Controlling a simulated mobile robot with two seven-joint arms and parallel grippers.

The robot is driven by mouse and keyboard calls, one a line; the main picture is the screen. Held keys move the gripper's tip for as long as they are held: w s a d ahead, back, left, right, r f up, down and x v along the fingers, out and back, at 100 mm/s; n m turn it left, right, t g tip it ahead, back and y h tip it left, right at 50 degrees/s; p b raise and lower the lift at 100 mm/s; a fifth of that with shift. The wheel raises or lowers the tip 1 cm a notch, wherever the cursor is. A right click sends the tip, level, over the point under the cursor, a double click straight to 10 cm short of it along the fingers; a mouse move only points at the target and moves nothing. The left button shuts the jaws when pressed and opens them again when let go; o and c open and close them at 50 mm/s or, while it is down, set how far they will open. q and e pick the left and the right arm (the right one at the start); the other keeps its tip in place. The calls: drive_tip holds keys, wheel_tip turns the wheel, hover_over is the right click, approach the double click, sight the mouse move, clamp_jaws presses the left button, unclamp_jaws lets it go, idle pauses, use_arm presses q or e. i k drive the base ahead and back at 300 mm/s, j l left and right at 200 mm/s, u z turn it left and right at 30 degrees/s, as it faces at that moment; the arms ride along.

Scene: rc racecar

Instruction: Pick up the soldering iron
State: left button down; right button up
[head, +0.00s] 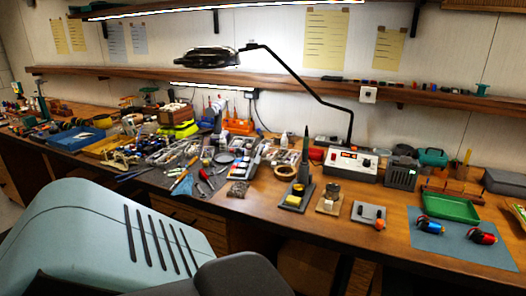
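A dark, slim upright tool (306,148), which looks like the soldering iron, stands in a dark stand (304,190) on the workbench, a little right of the middle. A yellow pad (293,200) lies at the front of the stand. A white soldering station box (344,166) with a red display sits behind and to the right. Any cord between the two is too small to make out. Neither of my grippers is in view.
A lamp arm (306,88) reaches over the bench (330,232). Pliers, screwdrivers and parts trays crowd the left. A small holder (329,199) stands right of the iron's stand. A green tray (451,208) and blue mat (462,244) with two motors lie right.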

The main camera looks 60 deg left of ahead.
sight(304, 161)
drive_tip(key=u, duration=1.6)
